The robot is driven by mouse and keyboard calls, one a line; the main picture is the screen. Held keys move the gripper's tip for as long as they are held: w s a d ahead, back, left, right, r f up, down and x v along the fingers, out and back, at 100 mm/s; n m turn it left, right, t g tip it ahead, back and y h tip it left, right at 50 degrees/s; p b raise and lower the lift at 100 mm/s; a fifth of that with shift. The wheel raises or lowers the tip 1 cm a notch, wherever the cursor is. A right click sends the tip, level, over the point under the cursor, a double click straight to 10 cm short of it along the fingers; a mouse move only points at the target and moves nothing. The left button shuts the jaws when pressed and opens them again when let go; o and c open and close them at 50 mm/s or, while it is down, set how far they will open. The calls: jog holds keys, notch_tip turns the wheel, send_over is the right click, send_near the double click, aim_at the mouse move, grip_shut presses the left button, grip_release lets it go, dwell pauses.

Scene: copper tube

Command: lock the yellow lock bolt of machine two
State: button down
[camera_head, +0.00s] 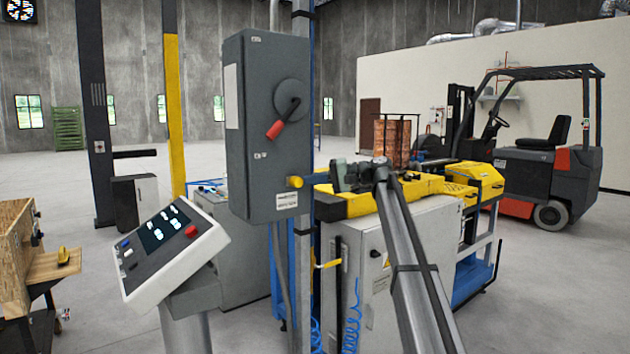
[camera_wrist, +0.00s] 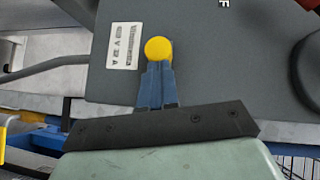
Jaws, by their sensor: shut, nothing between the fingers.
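The yellow lock bolt (camera_head: 294,182) is a round yellow knob at the lower right side of the grey switch box (camera_head: 262,130). In the wrist view the lock bolt (camera_wrist: 158,48) sits right at the tips of my gripper (camera_wrist: 157,67), whose blue fingers are shut together. In the head view my gripper (camera_head: 312,182) reaches leftward to the bolt from the right. I cannot tell whether the fingertips touch the bolt. A white label (camera_wrist: 124,46) is beside the bolt. The box also has a rotary switch with a red handle (camera_head: 274,130), pointing down and left.
A control panel (camera_head: 167,240) stands left of the box. A grey and yellow machine (camera_head: 385,255) is behind and right of it, under my arm. A wooden box (camera_head: 20,250) is at the far left, and a forklift (camera_head: 545,165) stands at the right.

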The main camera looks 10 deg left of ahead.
jog(key=w+d+r, duration=0.2)
jog(key=d, duration=1)
jog(key=shift+w+d+r, duration=0.2)
jog(key=shift+w+d, duration=0.1)
